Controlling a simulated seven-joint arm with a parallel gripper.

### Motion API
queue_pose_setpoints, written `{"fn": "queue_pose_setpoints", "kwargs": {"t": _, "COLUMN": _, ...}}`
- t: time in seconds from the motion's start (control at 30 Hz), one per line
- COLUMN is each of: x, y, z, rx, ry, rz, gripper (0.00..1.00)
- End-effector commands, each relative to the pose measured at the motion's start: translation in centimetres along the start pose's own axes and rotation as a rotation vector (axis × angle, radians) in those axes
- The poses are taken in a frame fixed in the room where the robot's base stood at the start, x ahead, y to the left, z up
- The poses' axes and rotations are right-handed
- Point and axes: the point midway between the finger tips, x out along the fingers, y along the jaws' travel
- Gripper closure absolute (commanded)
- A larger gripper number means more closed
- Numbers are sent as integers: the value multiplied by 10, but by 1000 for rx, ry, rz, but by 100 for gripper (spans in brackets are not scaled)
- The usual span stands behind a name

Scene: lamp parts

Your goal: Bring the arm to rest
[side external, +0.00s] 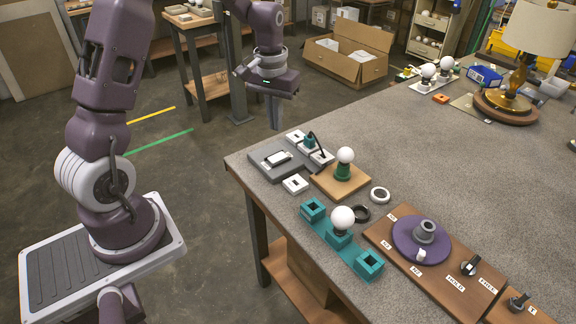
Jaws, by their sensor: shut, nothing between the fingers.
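My gripper (274,126) hangs in the upper middle of the side external view, fingers pointing down. The fingers are together and hold nothing. In the picture it appears just beyond the far left corner of the grey worktable (440,170), apart from the lamp parts; its exact height is hard to tell. A white bulb (345,155) stands upright on a green socket on a wooden board (325,184). Another white bulb (342,219) sits on the middle block of a teal fixture (316,232). A purple disc (405,250) with a grey socket piece lies on a brown labelled board (379,237).
A dark grey tray (264,168) and small white switch-like parts (295,184) lie near the left table corner. A white ring (380,195) and a black ring (360,213) lie mid-table. A lamp (538,30) stands at the back right. A cardboard box (350,65) is on the floor behind.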

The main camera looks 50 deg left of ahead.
Motion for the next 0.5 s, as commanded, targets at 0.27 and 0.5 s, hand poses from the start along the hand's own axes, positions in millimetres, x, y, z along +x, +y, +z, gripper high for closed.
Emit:
{"fn": "queue_pose_setpoints", "kwargs": {"t": 0.27, "x": -150, "y": 47, "z": 150, "rx": 273, "ry": 256, "rz": 62, "gripper": 100}}
{"fn": "queue_pose_setpoints", "kwargs": {"t": 0.5, "x": -166, "y": 35, "z": 254, "rx": 434, "ry": 406, "rz": 112, "gripper": 100}}
